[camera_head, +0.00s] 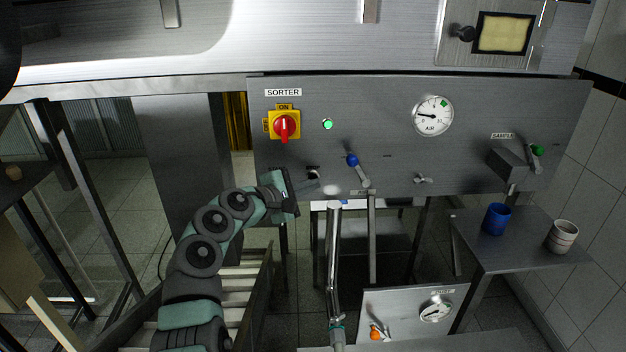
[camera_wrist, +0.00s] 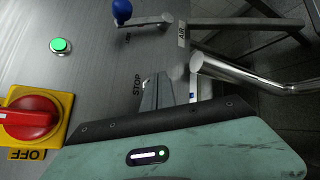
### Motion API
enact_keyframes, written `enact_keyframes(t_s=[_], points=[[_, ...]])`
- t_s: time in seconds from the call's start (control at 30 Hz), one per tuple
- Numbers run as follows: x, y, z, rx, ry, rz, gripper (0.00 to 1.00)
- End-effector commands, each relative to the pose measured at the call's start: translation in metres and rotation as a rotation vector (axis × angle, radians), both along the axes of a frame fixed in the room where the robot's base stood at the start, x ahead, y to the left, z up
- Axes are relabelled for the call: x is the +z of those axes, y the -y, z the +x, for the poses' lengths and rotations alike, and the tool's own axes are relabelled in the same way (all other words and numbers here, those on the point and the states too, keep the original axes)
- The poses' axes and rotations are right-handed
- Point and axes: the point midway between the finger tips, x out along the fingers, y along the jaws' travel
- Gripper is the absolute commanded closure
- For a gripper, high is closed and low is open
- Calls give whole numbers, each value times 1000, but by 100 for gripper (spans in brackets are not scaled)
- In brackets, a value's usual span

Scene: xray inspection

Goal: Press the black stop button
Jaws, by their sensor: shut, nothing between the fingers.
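The black stop button (camera_head: 313,174) shows as a small dark shape on the grey panel, low and right of the sorter switch in the head view. My gripper (camera_head: 316,185) is shut and empty, its fingertips just below the button and close to the panel. In the wrist view my shut fingers (camera_wrist: 160,88) are beside the STOP label (camera_wrist: 137,85). The button is not clearly visible there and seems hidden by the fingers. I cannot tell whether the fingertips touch it.
A red rotary switch (camera_head: 285,126) on a yellow plate and a lit green button (camera_head: 327,124) sit above. A blue-knobbed air lever (camera_head: 353,161) is close on the right. A shiny pipe (camera_head: 334,260) rises below. A gauge (camera_head: 432,116) is farther right.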

Motion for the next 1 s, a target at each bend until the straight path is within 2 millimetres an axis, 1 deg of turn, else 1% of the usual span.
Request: enact_keyframes(t_s=[0.4,0.7,1.0], points=[[0,0,0,-1,-1,0,100],[1,-1,9,0,1,2,100],[0,-1,9,1,1,1,100]])
